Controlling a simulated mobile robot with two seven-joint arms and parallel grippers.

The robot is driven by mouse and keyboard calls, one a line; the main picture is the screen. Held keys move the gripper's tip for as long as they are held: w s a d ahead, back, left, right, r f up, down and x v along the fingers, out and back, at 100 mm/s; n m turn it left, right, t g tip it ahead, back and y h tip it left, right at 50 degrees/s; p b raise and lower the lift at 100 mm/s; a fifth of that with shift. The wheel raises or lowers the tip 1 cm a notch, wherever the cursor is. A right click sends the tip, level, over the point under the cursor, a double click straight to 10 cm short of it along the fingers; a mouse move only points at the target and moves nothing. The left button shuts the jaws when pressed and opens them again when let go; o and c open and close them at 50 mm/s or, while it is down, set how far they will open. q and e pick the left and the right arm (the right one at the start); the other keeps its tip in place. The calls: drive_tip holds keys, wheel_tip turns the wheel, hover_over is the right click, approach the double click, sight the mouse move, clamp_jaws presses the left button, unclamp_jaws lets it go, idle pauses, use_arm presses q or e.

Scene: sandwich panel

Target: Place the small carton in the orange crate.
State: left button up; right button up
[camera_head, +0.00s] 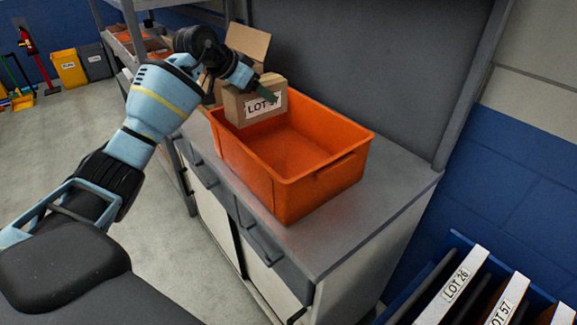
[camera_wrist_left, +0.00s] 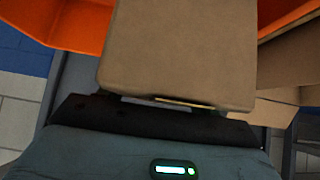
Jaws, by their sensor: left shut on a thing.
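The small carton (camera_head: 252,104) is a brown box with a white label reading "LOT 5" and a partly covered digit. My left gripper (camera_head: 266,94) is shut on it from above and holds it over the far left end of the orange crate (camera_head: 345,166). The crate stands on the grey counter, and its visible inside looks empty. In the left wrist view the carton (camera_wrist_left: 183,50) fills the middle, with the crate's orange wall (camera_wrist_left: 65,22) behind it. The carton's underside is hidden, so I cannot tell whether it touches the crate. My right gripper is not in view.
An open brown cardboard box (camera_head: 248,42) stands behind the carton. The grey counter (camera_head: 385,195) has free room right of the crate. A panel rises behind it. Racked boards with lot labels (camera_head: 457,285) stand at lower right. Shelving (camera_head: 125,45) is at upper left.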

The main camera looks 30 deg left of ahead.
sight(259, 112)
use_arm(q)
drive_tip(key=shift+f, duration=0.5)
wheel_tip(259, 112, down, 4)
drive_tip(key=shift+f, duration=0.6)
wheel_tip(259, 112, down, 3)
drive_tip(key=shift+f, duration=0.15)
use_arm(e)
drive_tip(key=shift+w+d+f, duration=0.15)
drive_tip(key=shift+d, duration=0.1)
use_arm(q)
drive_tip(key=shift+f, duration=0.55)
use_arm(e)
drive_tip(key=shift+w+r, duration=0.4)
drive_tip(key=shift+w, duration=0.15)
